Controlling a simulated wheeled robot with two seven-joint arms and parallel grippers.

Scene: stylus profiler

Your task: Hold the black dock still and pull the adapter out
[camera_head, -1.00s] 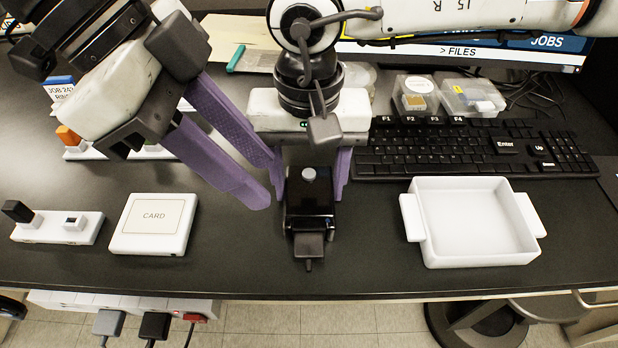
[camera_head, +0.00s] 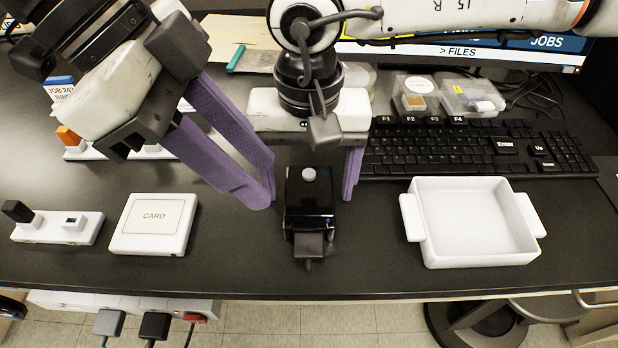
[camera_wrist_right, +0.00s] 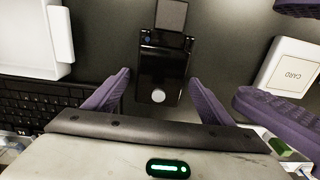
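The black dock (camera_head: 310,192) stands on the dark table, a round grey knob on top. The dark grey adapter (camera_head: 308,246) sits at its near end; in the right wrist view the adapter (camera_wrist_right: 172,14) is at the top, against the dock (camera_wrist_right: 162,68). My right gripper (camera_head: 310,186) is open, its purple fingers on either side of the dock's far part, with gaps visible in the right wrist view. My left gripper (camera_head: 265,182) is open and empty, its fingertips just left of the dock. It partly hides the right gripper's left finger.
A white tray (camera_head: 428,256) stands at the right, in front of the keyboard (camera_head: 455,150). At the left are a white CARD block (camera_head: 153,224) and a white holder (camera_head: 60,228) with a black plug (camera_head: 17,211). The table before the dock is clear.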

